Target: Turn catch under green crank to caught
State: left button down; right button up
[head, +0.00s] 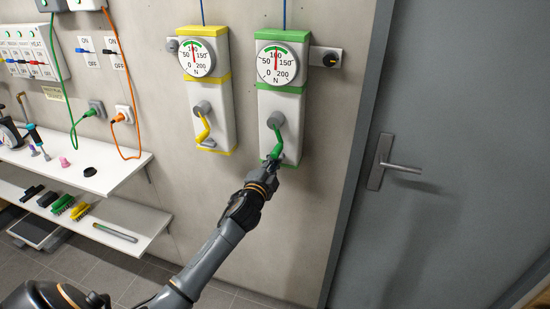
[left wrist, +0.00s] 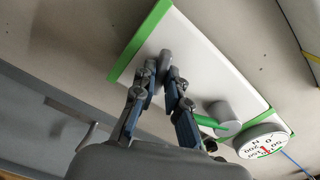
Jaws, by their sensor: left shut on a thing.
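The green crank (head: 279,138) hangs down from its grey hub on a white wall box (head: 291,111) with green bands. In the left wrist view the green crank (left wrist: 207,122) is right of my fingers, beside the round grey hub (left wrist: 224,116). My left gripper (head: 272,163) is at the lower end of this box, just under the crank. In the left wrist view my left gripper (left wrist: 163,72) is shut on the small grey catch (left wrist: 166,56). My fingers hide part of the catch, and its exact setting cannot be read. My right gripper is not in view.
A yellow-banded box (head: 213,112) with a yellow crank (head: 203,130) and its own grey catch (head: 209,143) is on the left. A grey door (head: 455,150) with a handle (head: 400,167) is on the right. White shelves (head: 110,178) with tools stand at the left.

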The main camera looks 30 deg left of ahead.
pick_arm(q)
jog(key=m+p, duration=0.1)
jog(key=m, duration=0.3)
jog(key=c, duration=1.7)
grip_release()
jog(key=o, duration=0.5)
jog(key=p+v, duration=0.1)
jog(key=v, duration=0.6)
jog(key=shift+f, duration=0.1)
